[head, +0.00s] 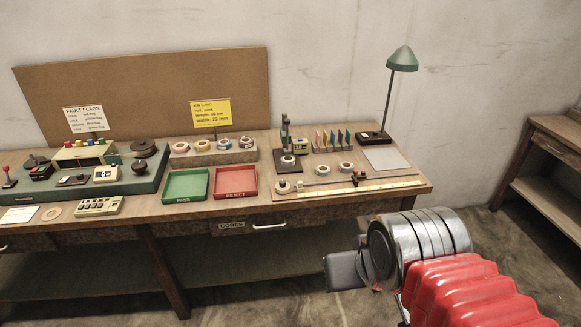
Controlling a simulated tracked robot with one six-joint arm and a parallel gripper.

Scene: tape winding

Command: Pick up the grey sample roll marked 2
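Several small tape rolls (202,146) stand in a row on a wooden rack behind the trays. Two pale rolls lie on the work board at the right, a left one (323,170) and a right one (347,167). Another pale roll (288,161) sits at the dark upright device. The numbers on the rolls are too small to read, so I cannot tell which is the grey one marked 2. My gripper (345,271) is a grey block in front of the table's front edge, well apart from all rolls. Its fingers cannot be made out.
A green PASS tray (186,201) and a red REJECT tray (236,194) stand at the middle front of the table. A green lamp (402,60) stands at the back right. A green console (130,186) fills the left. A side table (553,150) stands far right.

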